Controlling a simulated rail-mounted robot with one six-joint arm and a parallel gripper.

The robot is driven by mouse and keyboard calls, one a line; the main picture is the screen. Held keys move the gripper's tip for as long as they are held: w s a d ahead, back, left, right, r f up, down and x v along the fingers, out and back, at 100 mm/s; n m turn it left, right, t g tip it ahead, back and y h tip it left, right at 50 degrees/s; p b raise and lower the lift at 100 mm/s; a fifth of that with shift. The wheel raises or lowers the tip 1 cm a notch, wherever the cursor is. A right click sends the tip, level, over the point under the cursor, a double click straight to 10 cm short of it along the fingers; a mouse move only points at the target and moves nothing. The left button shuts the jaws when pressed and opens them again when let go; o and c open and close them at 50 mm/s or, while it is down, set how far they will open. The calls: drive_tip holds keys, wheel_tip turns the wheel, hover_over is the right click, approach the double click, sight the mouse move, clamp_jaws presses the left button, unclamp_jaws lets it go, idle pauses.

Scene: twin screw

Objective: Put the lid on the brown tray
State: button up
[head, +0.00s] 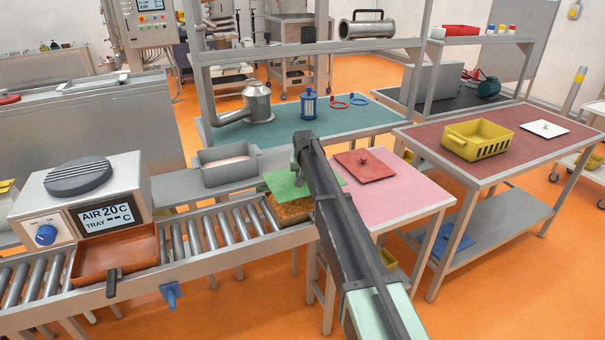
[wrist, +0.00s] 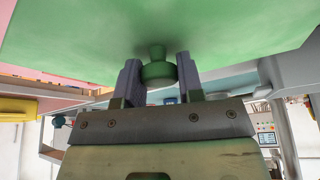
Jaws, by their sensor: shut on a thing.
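My gripper (wrist: 158,82) is shut on the green knob of a flat green lid (wrist: 80,35). In the head view the lid (head: 283,184) is at the right end of the roller conveyor, over a brown tray (head: 271,212) filled with orange-brown pieces. The lid hides part of this tray, and I cannot tell whether they touch. My arm hides the lid's middle and most of my gripper. A second, reddish-brown open tray (head: 118,254) with a dark handle sits on the rollers at the left, in front of the temperature display.
A grey bin (head: 228,168) stands behind the conveyor. A red lid (head: 364,165) lies on the pink table (head: 400,198) to the right. A yellow basket (head: 480,139) and a white lid (head: 541,128) sit on the far right table. Rollers between the two trays are clear.

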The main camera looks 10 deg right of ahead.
drive_tip(key=shift+f+b, duration=2.95)
drive_tip(key=shift+f, duration=0.25)
drive_tip(key=shift+f+b, duration=0.45)
drive_tip(key=o, duration=1.5)
wheel_tip(320, 180, up, 7)
drive_tip(key=p, duration=0.7)
drive_tip(key=shift+r, duration=0.15)
drive_tip(key=shift+c, duration=0.2)
